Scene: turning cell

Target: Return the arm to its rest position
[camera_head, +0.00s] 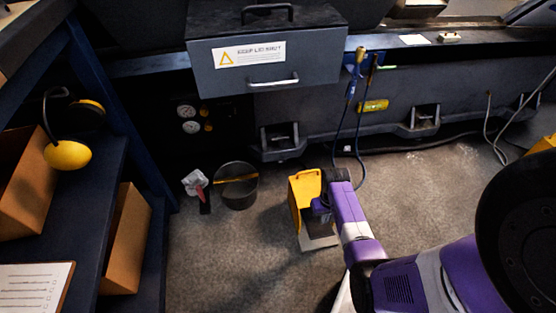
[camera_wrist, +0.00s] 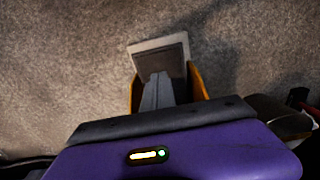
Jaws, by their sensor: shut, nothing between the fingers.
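My gripper (camera_wrist: 160,77) is shut and empty in the wrist view, its grey fingers together. It points down over a yellow foot-pedal-like housing (camera_wrist: 198,82) with a dark pad on a pale base plate (camera_wrist: 137,48). The fingers overlap the housing in that view; I cannot tell whether they touch it. In the head view my purple arm (camera_head: 348,212) reaches from the lower right toward the same yellow housing (camera_head: 305,186) on the floor. The fingertips are hidden there behind my wrist.
A blue shelf (camera_head: 75,210) holding cardboard boxes (camera_head: 127,240) is at left. Carpet-like floor is clear at lower centre-left.

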